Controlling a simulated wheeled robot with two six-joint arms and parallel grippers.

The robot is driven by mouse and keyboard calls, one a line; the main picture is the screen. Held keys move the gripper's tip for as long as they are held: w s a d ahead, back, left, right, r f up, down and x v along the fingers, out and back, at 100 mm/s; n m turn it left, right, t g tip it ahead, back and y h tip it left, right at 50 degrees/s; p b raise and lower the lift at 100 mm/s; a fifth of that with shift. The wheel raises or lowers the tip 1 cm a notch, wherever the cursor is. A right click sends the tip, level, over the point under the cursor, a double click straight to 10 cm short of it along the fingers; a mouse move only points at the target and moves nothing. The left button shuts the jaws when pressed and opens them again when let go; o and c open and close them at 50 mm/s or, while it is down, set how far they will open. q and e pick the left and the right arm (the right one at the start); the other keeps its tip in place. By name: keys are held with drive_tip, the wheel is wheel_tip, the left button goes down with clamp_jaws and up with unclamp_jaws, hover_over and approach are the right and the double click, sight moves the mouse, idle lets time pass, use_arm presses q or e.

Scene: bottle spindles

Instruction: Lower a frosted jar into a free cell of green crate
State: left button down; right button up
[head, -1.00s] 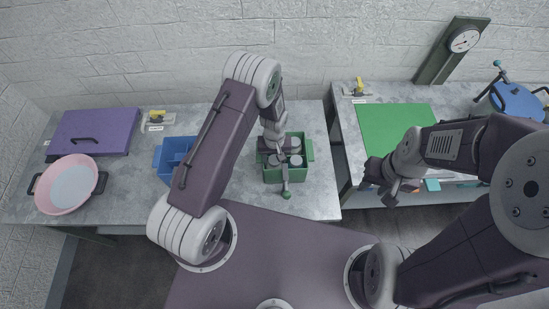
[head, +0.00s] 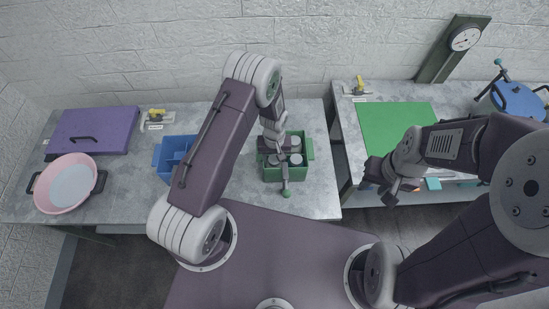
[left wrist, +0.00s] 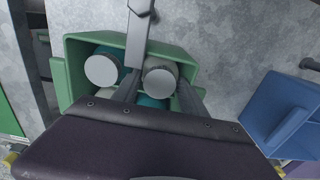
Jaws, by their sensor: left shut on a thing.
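The green crate (head: 309,149) stands on the left table near its front right. Jars with pale grey lids stand in it, one of them (head: 296,160) at the front right. In the left wrist view, the crate (left wrist: 77,50) holds a pale-lidded jar (left wrist: 102,70) beside my gripper. My left gripper (left wrist: 160,90) is shut on a frosted jar (left wrist: 161,74), within the crate's outline. Its lower part and the cell beneath are hidden, so I cannot tell its depth. My right gripper (head: 390,193) hangs in front of the right table; its finger opening is unclear.
A blue crate (head: 174,150) stands to the left, partly behind my arm. A green mat (head: 395,125) covers part of the right table.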

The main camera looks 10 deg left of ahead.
idle(0.4)
use_arm(q)
drive_tip(key=c, duration=0.5)
unclamp_jaws()
drive_tip(key=shift+r, duration=0.1)
wheel_tip(320, 180, up, 18)
drive_tip(key=p, duration=1.3)
drive_tip(key=shift+p, duration=0.3)
idle(1.1)
idle(0.7)
